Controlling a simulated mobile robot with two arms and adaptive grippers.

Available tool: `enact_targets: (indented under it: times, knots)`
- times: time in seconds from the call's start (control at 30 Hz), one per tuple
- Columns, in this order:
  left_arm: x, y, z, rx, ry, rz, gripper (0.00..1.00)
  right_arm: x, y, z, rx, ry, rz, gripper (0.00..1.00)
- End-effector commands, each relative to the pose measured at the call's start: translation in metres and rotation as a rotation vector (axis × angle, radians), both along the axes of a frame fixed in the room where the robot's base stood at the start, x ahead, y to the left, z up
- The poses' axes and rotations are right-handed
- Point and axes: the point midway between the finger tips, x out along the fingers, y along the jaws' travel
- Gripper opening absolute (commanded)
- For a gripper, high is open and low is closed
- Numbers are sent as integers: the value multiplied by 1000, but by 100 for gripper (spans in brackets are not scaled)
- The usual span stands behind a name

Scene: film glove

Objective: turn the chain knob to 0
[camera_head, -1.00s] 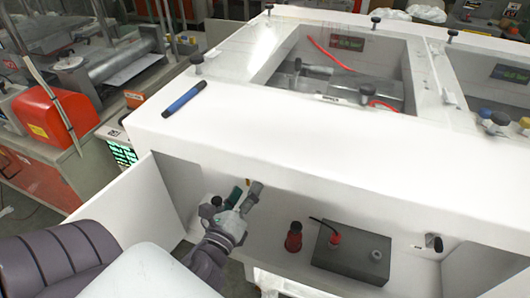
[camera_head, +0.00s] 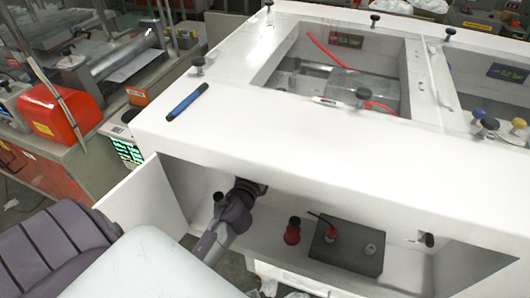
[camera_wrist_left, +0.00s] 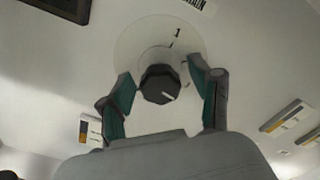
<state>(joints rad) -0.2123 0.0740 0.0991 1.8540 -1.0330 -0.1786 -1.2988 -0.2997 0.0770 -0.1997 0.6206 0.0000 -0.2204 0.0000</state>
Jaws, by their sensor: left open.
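The chain knob (camera_wrist_left: 160,84) is a small black knob with a white pointer line, on a pale round dial (camera_wrist_left: 135,45) in the left wrist view. The pointer is directed right and slightly down. A "1" stands at the dial's top, and another mark at the right is partly hidden by a finger. My left gripper (camera_wrist_left: 162,74) is open, with a green-padded finger on each side of the knob. The left finger is close to it; a gap shows at the right. In the head view the fingers and knob are hidden at my wrist, under the machine's top.
The white machine (camera_head: 300,140) overhangs the open front recess. A white open door (camera_head: 145,200) stands left.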

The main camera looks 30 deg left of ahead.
Motion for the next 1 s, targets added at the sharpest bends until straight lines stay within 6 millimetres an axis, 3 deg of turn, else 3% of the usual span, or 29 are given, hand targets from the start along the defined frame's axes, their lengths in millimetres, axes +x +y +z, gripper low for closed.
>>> enact_targets:
  times: [0.13,0.5,1.0]
  knots:
    - [0,0,0,0,0,0,62,0,0,0,0,0,0,0]
    - [-1,0,0,0,1,1,3,0,-2,0,-3,0,2,0]
    - [-1,0,-1,-152,-36,1,3,0,-4,-2,-4,0,2,0]
